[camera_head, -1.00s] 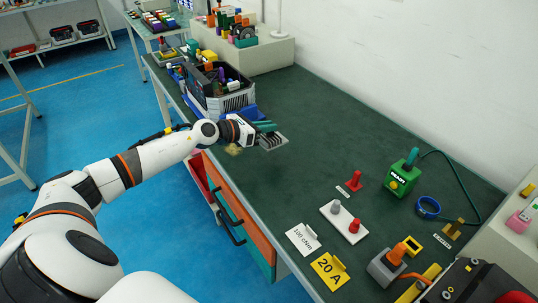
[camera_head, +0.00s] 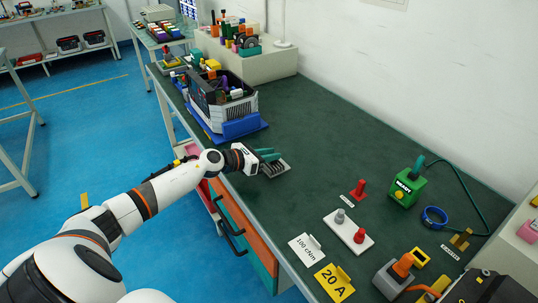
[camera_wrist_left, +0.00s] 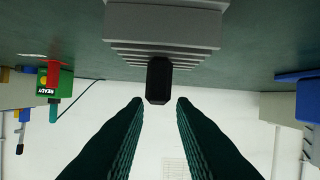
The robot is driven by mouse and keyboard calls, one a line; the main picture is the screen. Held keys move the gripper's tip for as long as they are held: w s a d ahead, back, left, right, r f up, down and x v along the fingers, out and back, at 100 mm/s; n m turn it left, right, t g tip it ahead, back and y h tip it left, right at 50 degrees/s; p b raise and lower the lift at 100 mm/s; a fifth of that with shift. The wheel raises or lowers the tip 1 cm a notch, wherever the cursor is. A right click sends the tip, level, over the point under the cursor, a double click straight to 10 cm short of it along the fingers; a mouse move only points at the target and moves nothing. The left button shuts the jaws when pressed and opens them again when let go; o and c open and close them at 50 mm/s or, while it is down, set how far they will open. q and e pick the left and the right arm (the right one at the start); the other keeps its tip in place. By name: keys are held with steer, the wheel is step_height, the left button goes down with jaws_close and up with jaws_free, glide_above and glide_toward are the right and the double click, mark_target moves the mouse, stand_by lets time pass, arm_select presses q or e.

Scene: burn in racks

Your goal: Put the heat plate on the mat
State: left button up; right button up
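The heat plate (camera_head: 277,169) is a grey finned block near the table's left edge in the head view. In the left wrist view the heat plate (camera_wrist_left: 163,27) shows with a black knob (camera_wrist_left: 159,80). My left gripper (camera_head: 272,155) is at the plate. Its dark green fingers (camera_wrist_left: 160,102) are apart, with the knob just beyond and between their tips and a gap on each side. I cannot tell whether the plate lies flat on the table. The flat blue piece (camera_head: 240,127) by the grey machine may be the mat. My right gripper is not in view.
A grey machine (camera_head: 222,104) stands behind the blue piece. A green READY box (camera_head: 406,188), a red peg (camera_head: 358,190), a white base with two knobs (camera_head: 347,230) and label cards (camera_head: 334,281) stand at the right and front. The middle of the green table (camera_head: 320,140) is clear.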

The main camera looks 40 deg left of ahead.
arm_select(q)
steer(key=shift+o, duration=1)
steer(key=shift+r, duration=0.25)
steer(key=v, duration=0.7)
steer(key=b+v, duration=0.1)
steer(key=v, duration=0.2)
steer(key=shift+s+a+f, duration=0.1)
steer(key=shift+s+f, duration=0.1)
steer(key=shift+s, duration=0.15)
steer(key=shift+s+a+r, duration=0.25)
steer(key=shift+s+r, duration=0.05)
steer(key=shift+s, duration=0.3)
